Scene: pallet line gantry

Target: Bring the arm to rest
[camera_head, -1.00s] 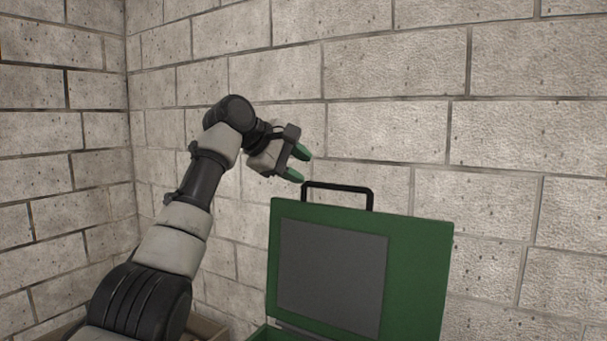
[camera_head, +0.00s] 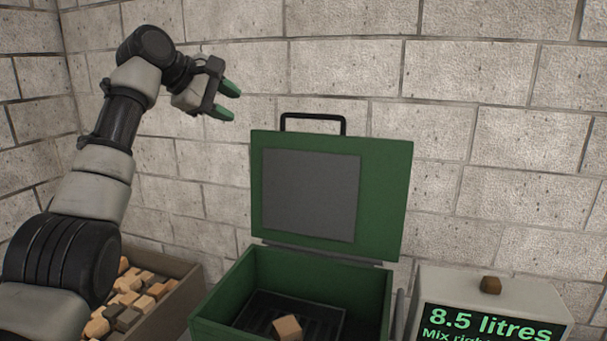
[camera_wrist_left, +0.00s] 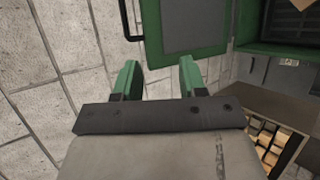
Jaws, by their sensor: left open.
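My left gripper (camera_head: 228,101) is raised in front of the block wall, up and left of the green box's lid. Its two green fingertips are apart with nothing between them. In the left wrist view the open fingers (camera_wrist_left: 158,80) also show empty, with the lid beyond them. My right gripper is in neither view.
A green box (camera_head: 222,300) stands with its lid (camera_head: 385,200) open and handle (camera_head: 313,116) up; a wooden block (camera_head: 287,327) lies inside. A bin (camera_head: 185,290) of several blocks is at left. A display (camera_head: 490,325) reads "8.5 litres", with a brown block (camera_head: 491,285) on top.

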